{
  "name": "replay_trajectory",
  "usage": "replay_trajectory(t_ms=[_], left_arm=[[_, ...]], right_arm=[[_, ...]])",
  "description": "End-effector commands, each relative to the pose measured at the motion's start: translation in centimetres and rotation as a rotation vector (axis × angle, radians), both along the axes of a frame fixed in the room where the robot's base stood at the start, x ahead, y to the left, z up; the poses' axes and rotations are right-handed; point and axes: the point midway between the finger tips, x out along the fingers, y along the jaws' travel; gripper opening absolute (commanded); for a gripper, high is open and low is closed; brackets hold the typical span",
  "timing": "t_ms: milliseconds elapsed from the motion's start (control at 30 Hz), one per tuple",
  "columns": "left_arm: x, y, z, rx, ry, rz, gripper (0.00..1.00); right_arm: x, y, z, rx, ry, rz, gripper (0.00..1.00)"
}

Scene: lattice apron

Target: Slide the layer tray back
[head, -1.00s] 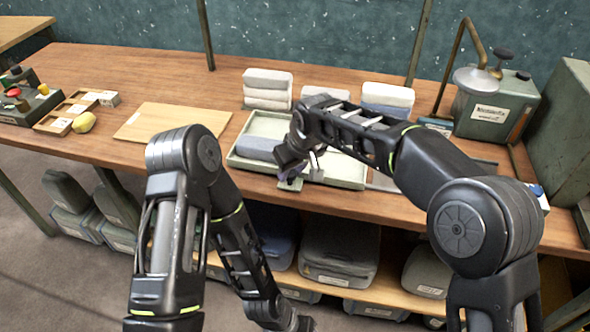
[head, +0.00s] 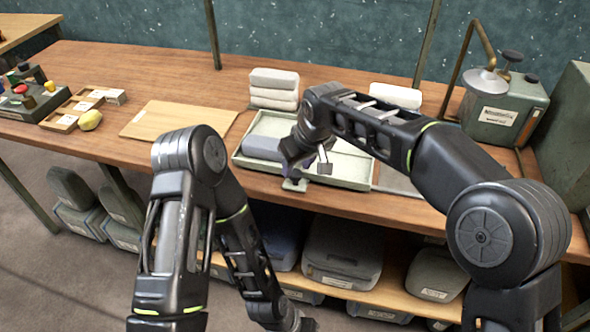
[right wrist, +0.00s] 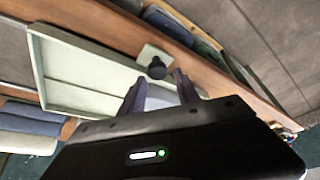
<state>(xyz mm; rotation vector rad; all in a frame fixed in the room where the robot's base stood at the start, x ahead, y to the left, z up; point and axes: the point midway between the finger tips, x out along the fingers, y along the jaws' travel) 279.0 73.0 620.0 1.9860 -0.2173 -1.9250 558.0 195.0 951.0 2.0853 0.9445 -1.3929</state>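The pale green layer tray (head: 345,180) lies on the wooden bench, with a grey-blue folded piece (head: 264,147) in its left part. In the right wrist view, the tray (right wrist: 85,100) has a small pale tab with a black knob (right wrist: 156,68) at its edge. My right gripper (right wrist: 158,82) is open, its two fingers apart and pointing at the knob, which appears between the fingertips. I cannot tell whether they touch it. In the head view my right gripper (head: 306,170) covers part of the tray's front edge. My left gripper (head: 303,322) is low at the bottom edge, its fingers unclear.
Folded white stacks (head: 274,88) stand behind the tray; my right arm hides some. A wooden board (head: 180,121) lies left. A green canister (head: 503,112) with a bent pipe stands right. Grey bins (head: 342,255) fill the shelf below.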

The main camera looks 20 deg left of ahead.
Motion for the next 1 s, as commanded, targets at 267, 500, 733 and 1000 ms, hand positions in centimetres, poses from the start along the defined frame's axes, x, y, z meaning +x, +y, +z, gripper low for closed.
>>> replay_trajectory(t_ms=[267, 500, 733, 1000], left_arm=[[0.0, 0.0, -0.7, 0.0, -0.001, 0.0, 0.58], [0.0, 0.0, -0.7, 0.0, -0.001, 0.0, 0.58], [0.0, 0.0, -0.7, 0.0, -0.001, 0.0, 0.58], [0.0, 0.0, -0.7, 0.0, -0.001, 0.0, 0.58]], right_arm=[[-1.1, -1.1, 3.9, 0.003, -0.002, 0.001, 0.38], [-1.3, -1.3, 4.6, 0.002, 0.0, 0.002, 0.38], [-1.3, -1.3, 4.5, 0.002, 0.0, 0.002, 0.38], [-1.3, -1.3, 4.5, 0.002, 0.0, 0.002, 0.38]])
